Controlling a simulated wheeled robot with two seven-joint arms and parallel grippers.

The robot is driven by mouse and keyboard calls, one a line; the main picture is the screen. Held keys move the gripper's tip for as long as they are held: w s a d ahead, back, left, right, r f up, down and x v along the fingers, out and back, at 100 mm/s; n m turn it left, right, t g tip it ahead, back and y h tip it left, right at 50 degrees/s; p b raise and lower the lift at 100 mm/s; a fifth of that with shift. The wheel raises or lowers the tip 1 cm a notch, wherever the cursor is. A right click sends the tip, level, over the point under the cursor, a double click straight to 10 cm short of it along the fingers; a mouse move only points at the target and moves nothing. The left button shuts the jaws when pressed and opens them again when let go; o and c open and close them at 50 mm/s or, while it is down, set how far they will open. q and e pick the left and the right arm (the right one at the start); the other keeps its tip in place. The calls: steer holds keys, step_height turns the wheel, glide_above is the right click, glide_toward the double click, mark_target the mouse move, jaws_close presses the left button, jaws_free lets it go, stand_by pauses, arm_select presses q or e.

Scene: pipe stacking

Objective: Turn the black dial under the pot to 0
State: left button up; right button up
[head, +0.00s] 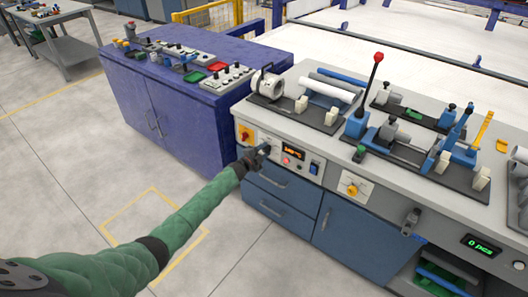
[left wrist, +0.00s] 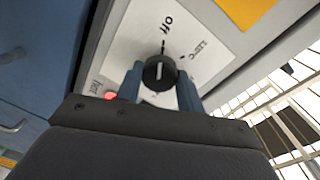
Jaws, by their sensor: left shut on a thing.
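My left gripper (head: 263,150) is at the front panel of the grey workbench. In the left wrist view its two blue fingers (left wrist: 160,85) are closed on either side of the black dial (left wrist: 160,72). The dial has a short white mark on its face and sits on a white plate. The plate (left wrist: 205,62) carries the word "Off" and a black tick beyond the dial. In the head view the gripper mostly hides the dial. A grey round pot-like device (head: 268,82) stands on the bench above. My right gripper is in neither view.
Right of the gripper are an orange-lit display (head: 293,151), a red button (head: 287,161) and a blue switch (head: 314,168). A yellow-orange switch (head: 246,134) is to the left. Drawers (head: 282,182) lie below. The floor in front is clear.

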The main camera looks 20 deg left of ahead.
arm_select(q)
steer(key=shift+a, duration=0.1)
steer(key=o, duration=1)
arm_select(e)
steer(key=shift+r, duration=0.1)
arm_select(q)
steer(key=shift+s, duration=0.1)
steer(key=shift+s+a, duration=0.15)
steer(key=shift+s, duration=0.15)
steer(key=b+v, duration=0.1)
steer(key=v, duration=0.6)
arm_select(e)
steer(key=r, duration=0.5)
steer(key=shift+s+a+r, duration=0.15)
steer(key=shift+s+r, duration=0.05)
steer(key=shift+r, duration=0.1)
